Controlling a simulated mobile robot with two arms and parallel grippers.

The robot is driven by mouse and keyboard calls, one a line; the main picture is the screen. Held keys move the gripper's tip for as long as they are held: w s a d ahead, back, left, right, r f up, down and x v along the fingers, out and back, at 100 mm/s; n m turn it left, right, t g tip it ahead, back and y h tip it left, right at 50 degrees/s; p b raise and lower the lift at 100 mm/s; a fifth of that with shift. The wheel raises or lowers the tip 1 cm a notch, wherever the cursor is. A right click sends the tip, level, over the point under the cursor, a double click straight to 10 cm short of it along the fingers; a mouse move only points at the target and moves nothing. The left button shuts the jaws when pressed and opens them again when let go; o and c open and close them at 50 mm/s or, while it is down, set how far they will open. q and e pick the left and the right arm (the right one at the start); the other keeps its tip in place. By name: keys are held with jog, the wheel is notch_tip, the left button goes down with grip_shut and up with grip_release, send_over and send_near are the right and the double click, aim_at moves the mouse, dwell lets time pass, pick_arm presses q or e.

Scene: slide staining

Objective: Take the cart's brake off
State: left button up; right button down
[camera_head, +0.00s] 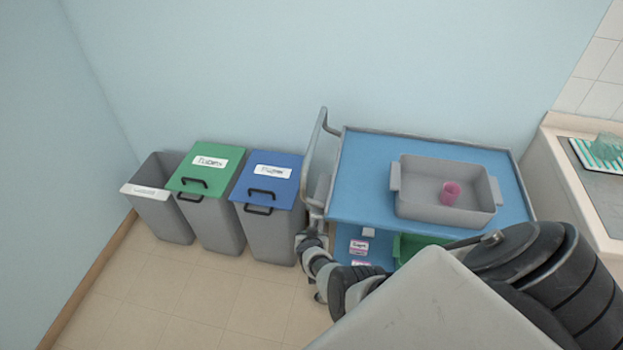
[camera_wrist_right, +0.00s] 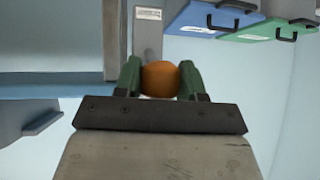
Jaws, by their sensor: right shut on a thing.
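The cart (camera_head: 365,170) has a blue top and a grey push handle (camera_head: 316,150) at its left end. My right arm reaches in from the right, past the cart's front, to its left end. The right gripper (camera_head: 308,238) is by the foot of the handle there. In the right wrist view its green fingers (camera_wrist_right: 160,80) are shut on an orange round knob (camera_wrist_right: 160,79), one on each side. A grey upright plate with a white label (camera_wrist_right: 148,35) shows behind the knob. The knob is hidden in the head view. My left gripper is not in view.
A grey basin (camera_head: 415,214) with a pink cup (camera_head: 450,193) stands on the cart. Green (camera_head: 206,165), blue (camera_head: 268,178) and open grey (camera_head: 165,212) bins line the wall to the left. A counter (camera_head: 548,175) is at right. The floor before the bins is clear.

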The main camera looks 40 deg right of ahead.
dwell(0.5)
jog(key=c, duration=0.7)
grip_release()
jog(key=shift+w, duration=0.1)
jog(key=shift+o, duration=0.2)
